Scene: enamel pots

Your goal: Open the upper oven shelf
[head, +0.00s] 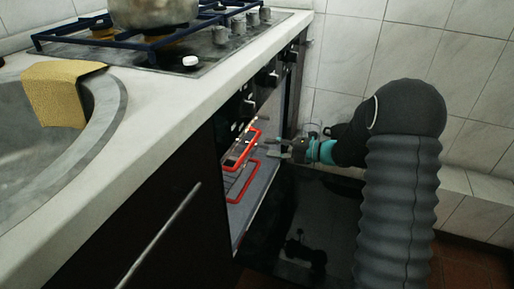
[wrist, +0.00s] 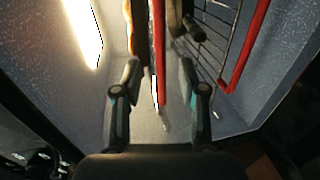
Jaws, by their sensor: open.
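The oven (head: 262,195) stands open, its inside lit. The upper oven shelf (head: 242,150) has a red front edge and sits inside, above a lower wire shelf (head: 243,182), also red-edged. My gripper (head: 276,149) is open in front of the oven, to the right of the upper shelf, fingers pointing in. In the wrist view, the upper shelf's red bar (wrist: 160,45) runs between my two spread fingers (wrist: 158,75). I cannot tell whether a finger touches it. The lower shelf's red edge (wrist: 249,50) is to the right.
The dark oven door (head: 315,225) is folded down below my arm. The counter (head: 150,105) carries a hob with a pot (head: 153,12), and a sink with a yellow cloth (head: 58,90). A tiled wall (head: 350,60) is close behind my arm.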

